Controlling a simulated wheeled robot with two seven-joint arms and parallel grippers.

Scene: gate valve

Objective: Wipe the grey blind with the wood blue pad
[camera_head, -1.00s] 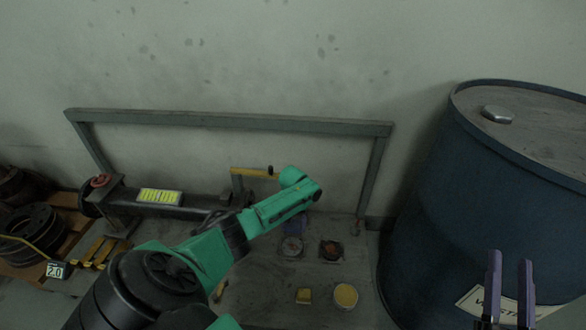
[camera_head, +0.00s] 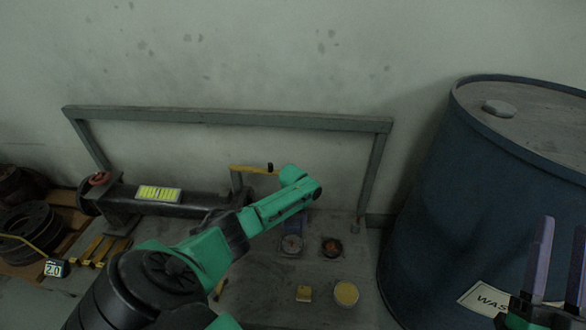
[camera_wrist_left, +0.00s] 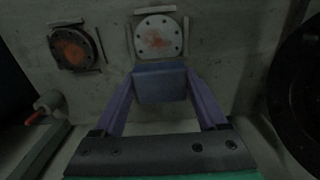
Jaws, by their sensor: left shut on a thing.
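The grey blind (camera_head: 291,246) is a round bolted disc on the bench, with reddish smudges on its face in the left wrist view (camera_wrist_left: 158,37). My left gripper (camera_wrist_left: 160,76) is shut on the blue pad (camera_wrist_left: 160,90), a block between its purple fingers. The pad lies close beside the blind's edge; I cannot tell whether they touch. In the head view my left wrist hides most of the gripper, and the pad (camera_head: 298,221) shows only faintly. My right gripper (camera_head: 562,226) is open and empty at the lower right, in front of the drum.
A dark disc with an orange-red patch (camera_head: 331,247) lies beside the grey blind. A grey frame (camera_head: 230,118) stands behind; a large blue drum (camera_head: 440,190) stands right.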

